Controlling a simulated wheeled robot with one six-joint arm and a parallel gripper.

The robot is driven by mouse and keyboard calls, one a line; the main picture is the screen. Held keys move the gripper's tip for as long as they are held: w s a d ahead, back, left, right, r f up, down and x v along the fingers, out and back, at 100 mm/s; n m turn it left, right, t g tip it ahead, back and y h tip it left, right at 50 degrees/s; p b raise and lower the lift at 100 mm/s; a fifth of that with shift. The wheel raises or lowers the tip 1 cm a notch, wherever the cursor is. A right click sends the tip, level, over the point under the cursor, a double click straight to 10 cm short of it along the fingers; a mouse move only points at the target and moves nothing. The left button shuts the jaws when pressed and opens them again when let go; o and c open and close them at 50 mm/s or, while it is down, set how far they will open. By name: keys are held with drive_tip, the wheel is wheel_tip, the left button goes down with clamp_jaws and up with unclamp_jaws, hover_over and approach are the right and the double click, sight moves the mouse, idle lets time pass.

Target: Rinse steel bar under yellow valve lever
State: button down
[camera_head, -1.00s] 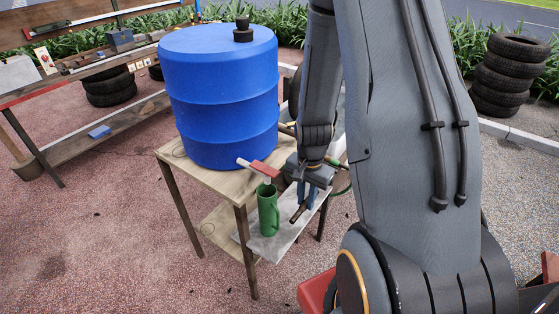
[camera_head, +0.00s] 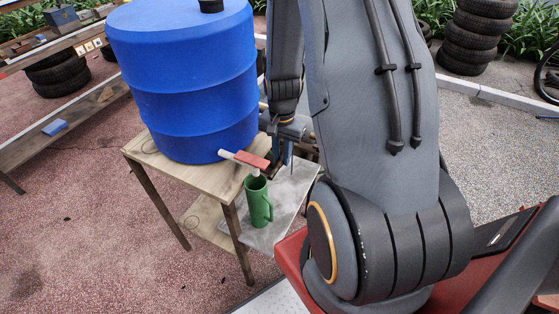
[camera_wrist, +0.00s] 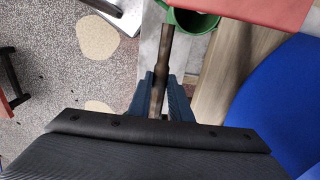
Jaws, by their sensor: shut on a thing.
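My gripper (camera_head: 286,155) is shut on a dark brownish bar, the steel bar (camera_wrist: 165,50), between its blue fingers in the wrist view. The bar's free end reaches beside the green jug (camera_head: 258,202). The blue barrel (camera_head: 185,85) has a white tap with a red lever (camera_head: 253,160); the jug stands below this tap. The red lever also shows at the top of the wrist view (camera_wrist: 262,10). My gripper is just right of and behind the red lever in the head view. I cannot make out a yellow lever; my arm hides part of the barrel's right side.
The barrel stands on a wooden table (camera_head: 215,178). A grey slab (camera_head: 283,200) beside it bears the jug. A bench (camera_head: 75,115) is at the left, and stacked tyres (camera_head: 478,35) are at the back right. The paving at front left is clear.

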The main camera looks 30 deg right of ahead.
drive_tip(key=w+d+f+b, duration=0.2)
drive_tip(key=w+d+b, duration=0.1)
drive_tip(key=w+d, duration=0.4)
drive_tip(key=shift+b, duration=0.3)
idle(0.3)
drive_tip(key=shift+d, duration=0.15)
idle(0.3)
drive_tip(key=shift+s+d, duration=0.1)
drive_tip(key=shift+s+d, duration=0.3)
drive_tip(key=shift+s, duration=0.05)
drive_tip(key=shift+w+a, duration=0.1)
drive_tip(key=shift+w, duration=0.05)
idle(0.3)
drive_tip(key=shift+w+a, duration=0.3)
drive_tip(key=shift+a, duration=0.05)
drive_tip(key=shift+s+d, duration=0.1)
drive_tip(key=shift+s+d+p, duration=0.35)
drive_tip(key=shift+p, duration=0.05)
idle(0.3)
